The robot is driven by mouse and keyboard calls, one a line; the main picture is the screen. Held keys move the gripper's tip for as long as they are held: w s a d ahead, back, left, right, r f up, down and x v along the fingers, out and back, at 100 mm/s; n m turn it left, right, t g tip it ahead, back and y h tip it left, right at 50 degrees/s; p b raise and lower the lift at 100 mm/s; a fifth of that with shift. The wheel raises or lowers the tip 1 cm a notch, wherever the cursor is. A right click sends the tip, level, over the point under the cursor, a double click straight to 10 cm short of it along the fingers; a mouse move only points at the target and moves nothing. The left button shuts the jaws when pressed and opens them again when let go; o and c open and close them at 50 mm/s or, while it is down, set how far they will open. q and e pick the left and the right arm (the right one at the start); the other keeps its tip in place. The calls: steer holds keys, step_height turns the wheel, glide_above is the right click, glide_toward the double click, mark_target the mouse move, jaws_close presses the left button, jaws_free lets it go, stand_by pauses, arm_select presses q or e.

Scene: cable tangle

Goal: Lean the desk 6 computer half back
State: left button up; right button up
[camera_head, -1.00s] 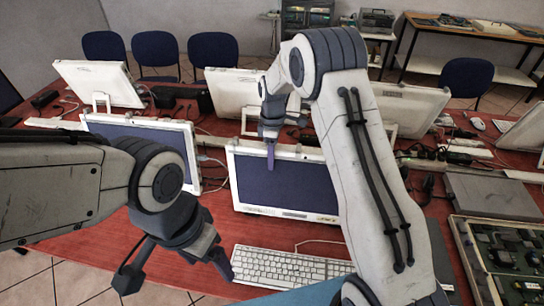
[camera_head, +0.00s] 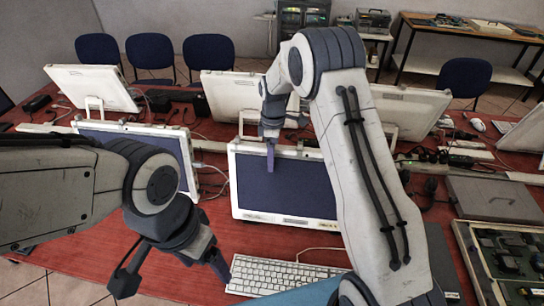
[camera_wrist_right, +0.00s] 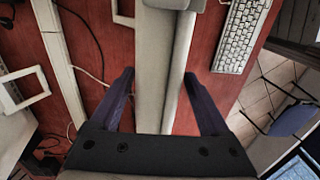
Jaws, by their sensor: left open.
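A white-framed computer with a dark screen (camera_head: 290,190) stands at the front middle of the red table, behind a white keyboard (camera_head: 285,277). No desk number is legible. My right gripper (camera_head: 270,150) points down at its top edge, with one dark finger in front of the screen. In the right wrist view the open fingers (camera_wrist_right: 159,75) straddle the pale top edge of the computer (camera_wrist_right: 160,105), with visible gaps on both sides. My left gripper (camera_head: 172,270) is open and empty, low at the left front, apart from the computer.
Another computer (camera_head: 150,137) stands close on the left, partly behind my left arm. More computers (camera_head: 222,100) stand in the row behind, with cables between. A grey closed case (camera_head: 495,198) and a tray of circuit boards (camera_head: 500,255) lie at the right.

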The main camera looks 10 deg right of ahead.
steer(key=shift+d, duration=0.15)
steer(key=shift+r, duration=0.25)
steer(key=r, duration=0.3)
steer(key=r+b, duration=0.1)
steer(key=r, duration=0.1)
steer(key=r+b, duration=0.1)
steer(key=r, duration=0.2)
steer(key=shift+w+r, duration=0.3)
steer(key=shift+r, duration=0.7)
steer(key=shift+s, duration=0.1)
